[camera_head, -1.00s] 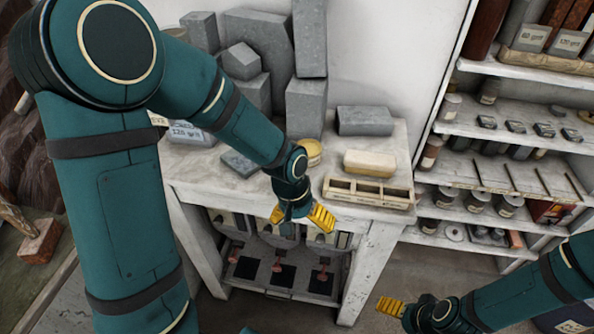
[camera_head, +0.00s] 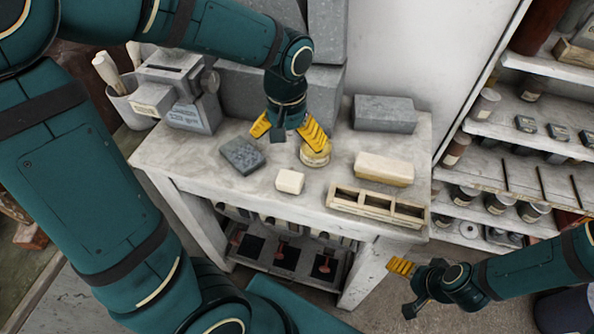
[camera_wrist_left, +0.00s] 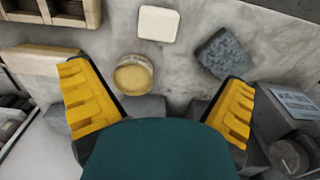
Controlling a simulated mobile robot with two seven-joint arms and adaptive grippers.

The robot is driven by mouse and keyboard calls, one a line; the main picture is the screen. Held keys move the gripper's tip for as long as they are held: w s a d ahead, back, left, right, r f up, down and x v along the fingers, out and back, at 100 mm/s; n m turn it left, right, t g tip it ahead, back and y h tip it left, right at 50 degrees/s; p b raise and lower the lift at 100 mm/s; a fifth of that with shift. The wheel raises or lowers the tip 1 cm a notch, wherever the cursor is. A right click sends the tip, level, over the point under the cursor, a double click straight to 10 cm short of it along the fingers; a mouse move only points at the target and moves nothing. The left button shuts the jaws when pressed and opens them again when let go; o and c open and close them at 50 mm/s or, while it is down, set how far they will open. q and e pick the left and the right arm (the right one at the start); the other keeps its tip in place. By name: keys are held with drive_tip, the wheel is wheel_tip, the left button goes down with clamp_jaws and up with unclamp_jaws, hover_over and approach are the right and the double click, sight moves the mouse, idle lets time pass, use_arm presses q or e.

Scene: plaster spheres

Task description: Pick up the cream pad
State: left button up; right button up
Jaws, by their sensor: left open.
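The cream pad (camera_head: 290,181), a small pale block, lies flat on the worktable near its front edge. It also shows at the top of the left wrist view (camera_wrist_left: 158,23). My left gripper (camera_head: 288,132) is open and empty above the table, behind the pad in the head view. In the left wrist view the pad lies beyond the left gripper's spread yellow fingers (camera_wrist_left: 158,80), clear of both. My right gripper (camera_head: 403,287) is at the lower right, off the table, with its fingers apart and nothing seen between them.
A round yellowish tin (camera_head: 315,153) and a dark grey block (camera_head: 242,155) lie near the pad. A larger cream block (camera_head: 383,169), a compartmented wooden tray (camera_head: 377,204) and a grey block (camera_head: 384,114) stand to the right. Shelves (camera_head: 530,160) line the right side.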

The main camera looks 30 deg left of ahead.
sight(290, 177)
use_arm(q)
drive_tip(key=f, duration=0.4)
drive_tip(key=f+b, duration=0.1)
drive_tip(key=f, duration=0.2)
drive_tip(key=shift+s, duration=0.35)
drive_tip(key=shift+s+f, duration=0.1)
drive_tip(key=shift+f, duration=0.3)
drive_tip(key=f, duration=0.4)
drive_tip(key=shift+d+f+b, duration=0.3)
drive_tip(key=shift+f+b, duration=0.05)
drive_tip(key=shift+f, duration=0.05)
drive_tip(key=c, duration=1)
